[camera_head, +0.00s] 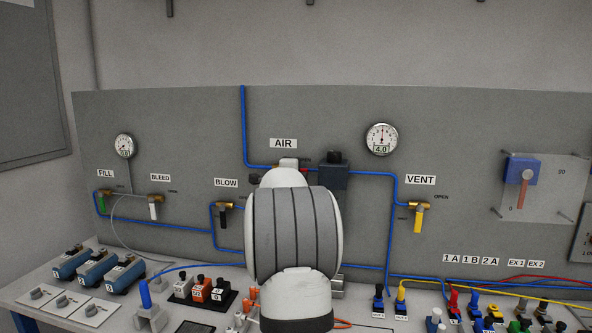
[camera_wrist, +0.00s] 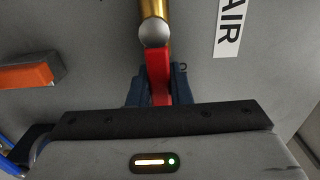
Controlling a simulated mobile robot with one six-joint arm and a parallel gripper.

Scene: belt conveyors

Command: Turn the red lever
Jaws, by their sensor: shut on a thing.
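The red lever (camera_wrist: 159,72) shows at the upper middle of the wrist view, fixed to a brass valve (camera_wrist: 154,10) with a round silver end. My gripper (camera_wrist: 159,92) is shut on the red lever, with one dark blue finger on each side of it. In the head view my white and grey arm stands in front of the valve below the AIR label (camera_head: 283,143). It hides my gripper and most or all of the lever there.
The grey panel carries blue air pipes (camera_head: 243,120), a dial gauge (camera_head: 381,139) at upper right and a dark box (camera_head: 333,175) right of the arm. A yellow VENT lever (camera_head: 418,220) and a black BLOW lever (camera_head: 223,217) flank my arm. Several connectors crowd the bench below.

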